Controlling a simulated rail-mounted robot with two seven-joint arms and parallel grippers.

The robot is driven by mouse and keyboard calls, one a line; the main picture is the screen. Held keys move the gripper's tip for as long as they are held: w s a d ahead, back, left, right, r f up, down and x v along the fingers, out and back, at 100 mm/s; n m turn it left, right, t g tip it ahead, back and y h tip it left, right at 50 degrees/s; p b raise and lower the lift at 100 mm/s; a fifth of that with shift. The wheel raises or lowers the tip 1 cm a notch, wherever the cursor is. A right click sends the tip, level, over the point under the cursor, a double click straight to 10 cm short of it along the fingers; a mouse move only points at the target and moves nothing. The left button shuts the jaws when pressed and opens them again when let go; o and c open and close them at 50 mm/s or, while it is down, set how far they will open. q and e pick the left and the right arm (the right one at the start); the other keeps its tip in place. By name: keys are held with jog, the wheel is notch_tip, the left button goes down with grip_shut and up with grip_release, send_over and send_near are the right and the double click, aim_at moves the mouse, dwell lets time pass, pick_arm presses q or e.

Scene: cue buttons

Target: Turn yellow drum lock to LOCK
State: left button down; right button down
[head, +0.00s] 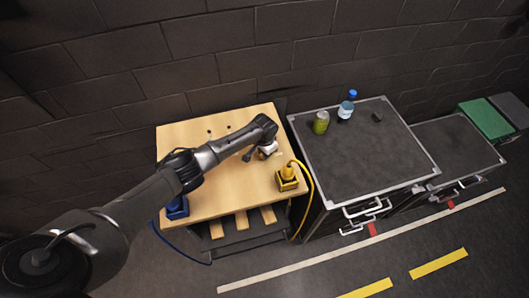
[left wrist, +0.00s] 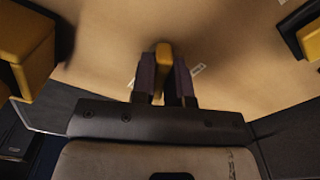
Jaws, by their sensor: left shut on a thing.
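My left arm reaches over the wooden table in the head view, with its gripper (head: 262,149) low over the table's right half. In the left wrist view the left gripper (left wrist: 160,85) is shut on a narrow yellow piece (left wrist: 160,57), which I take to be the handle of the yellow drum lock. A small pale mark (left wrist: 197,70) shows on the tan surface just right of the fingers. In the head view the arm and gripper hide the lock, so its turn and lettering cannot be read. My right gripper is in neither view.
A yellow block with a cable (head: 288,180) stands at the table's front right, close to the gripper. A blue block (head: 177,208) stands front left. A dark cabinet (head: 350,160) on the right carries a green can (head: 321,123) and a bottle (head: 347,106).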

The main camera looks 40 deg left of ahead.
pick_arm(q)
jog(key=m, duration=0.4)
jog(key=shift+m, duration=0.3)
dwell(0.4)
jog(key=c, duration=1.1)
grip_release()
jog(key=shift+r, duration=0.1)
jog(key=shift+r+b, duration=0.3)
jog(key=shift+r, duration=6.5)
